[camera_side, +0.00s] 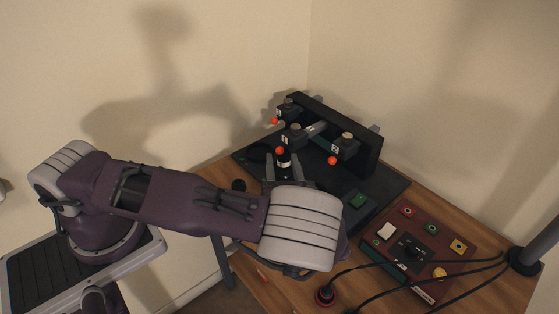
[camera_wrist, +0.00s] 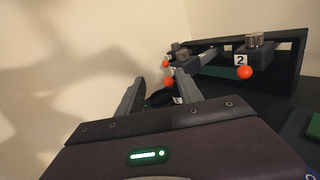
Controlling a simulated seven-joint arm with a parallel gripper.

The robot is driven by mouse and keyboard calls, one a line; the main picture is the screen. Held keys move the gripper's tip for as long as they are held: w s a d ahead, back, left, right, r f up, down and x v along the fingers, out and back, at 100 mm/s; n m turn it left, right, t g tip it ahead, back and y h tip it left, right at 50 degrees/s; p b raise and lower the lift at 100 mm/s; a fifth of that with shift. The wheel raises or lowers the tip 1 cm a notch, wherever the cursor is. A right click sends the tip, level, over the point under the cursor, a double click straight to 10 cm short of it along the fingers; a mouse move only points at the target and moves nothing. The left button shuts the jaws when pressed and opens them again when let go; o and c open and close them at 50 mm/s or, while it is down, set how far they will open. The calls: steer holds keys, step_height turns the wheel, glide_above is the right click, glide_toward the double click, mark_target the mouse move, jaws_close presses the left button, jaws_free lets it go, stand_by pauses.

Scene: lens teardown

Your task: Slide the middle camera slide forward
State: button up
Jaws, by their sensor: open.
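The middle camera slide (camera_side: 293,136) is a dark block with a grey knob on top and an orange ball in front. It stands out from the black back rail on a pale bar, farther out than its neighbours. In the wrist view its orange ball (camera_wrist: 169,82) shows between my fingers. My gripper (camera_side: 283,166) is open, with its fingers on either side of that ball's line; whether they touch the slide I cannot tell. The left slide (camera_side: 288,109) and the right slide (camera_side: 345,147), labelled 2, each have an orange ball and sit near the rail.
The black back rail (camera_side: 360,140) stands on a dark base plate (camera_side: 392,187) on a wooden table. A red control panel (camera_side: 415,285) with buttons and cables is at the front right. A wall is behind.

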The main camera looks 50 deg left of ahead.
step_height(320, 180, up, 8)
steer(key=r, duration=0.1)
steer(key=m+g+h, duration=0.4)
steer(key=m+h, duration=0.3)
steer(key=h, duration=0.9)
glide_above(278, 148)
steer(key=s, duration=0.2)
steer(key=shift+g, duration=0.5)
steer(key=f, duration=0.3)
steer(key=w+f, duration=0.1)
steer(key=f, duration=0.6)
steer(key=shift+w+f, duration=0.25)
steer(key=shift+f, duration=0.15)
jaws_close()
